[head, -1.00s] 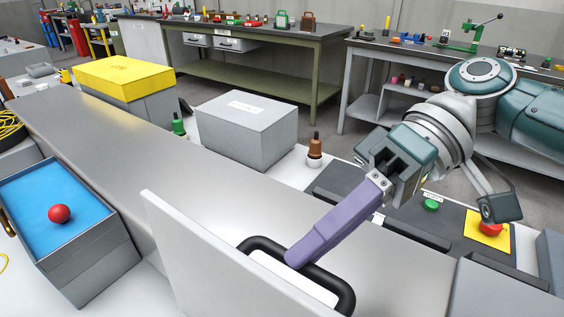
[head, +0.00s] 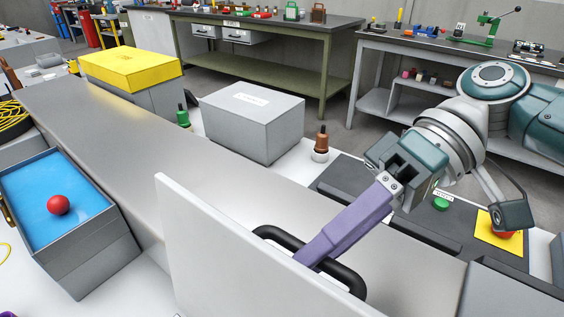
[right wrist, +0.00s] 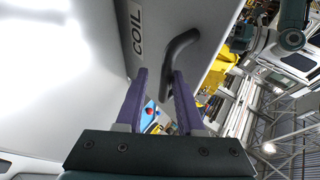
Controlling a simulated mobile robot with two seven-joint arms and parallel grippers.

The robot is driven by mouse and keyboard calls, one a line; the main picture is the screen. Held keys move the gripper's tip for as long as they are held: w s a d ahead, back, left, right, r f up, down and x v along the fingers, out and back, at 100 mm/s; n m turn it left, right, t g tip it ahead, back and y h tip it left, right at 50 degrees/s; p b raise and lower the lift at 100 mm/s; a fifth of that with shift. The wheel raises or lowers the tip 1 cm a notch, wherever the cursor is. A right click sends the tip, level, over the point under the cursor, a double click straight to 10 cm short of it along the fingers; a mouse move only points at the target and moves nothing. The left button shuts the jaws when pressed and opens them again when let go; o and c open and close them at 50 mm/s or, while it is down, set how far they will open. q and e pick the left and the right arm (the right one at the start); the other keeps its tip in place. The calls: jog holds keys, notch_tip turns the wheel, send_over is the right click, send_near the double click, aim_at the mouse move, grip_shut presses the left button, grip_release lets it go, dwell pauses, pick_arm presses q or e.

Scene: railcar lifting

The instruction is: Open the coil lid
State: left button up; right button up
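The coil lid (head: 230,255) is a pale grey panel raised steeply on edge at the bottom of the head view. Its face with the "COIL" label (right wrist: 137,35) shows in the right wrist view. Its black bar handle (head: 345,277) is on the far side; it also shows in the right wrist view (right wrist: 180,45). My right gripper (head: 310,257) reaches the handle from the right. In the right wrist view its purple fingers (right wrist: 159,75) stand apart, the handle between them close to the right finger. Only a purple scrap of my left gripper (head: 8,313) shows at the bottom left corner.
A grey bin (head: 85,262) with a blue top and a red ball (head: 58,205) stands at left. A grey box (head: 252,135), a yellow-topped box (head: 130,68) and a brown insulator-like post (head: 321,142) stand beyond the metal surface. A red button on yellow (head: 500,230) lies under my right arm.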

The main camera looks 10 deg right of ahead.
jog(key=shift+o, duration=0.6)
jog(key=shift+r, duration=0.15)
jog(key=shift+w, duration=0.1)
jog(key=b+v, duration=0.2)
jog(key=v, duration=0.8)
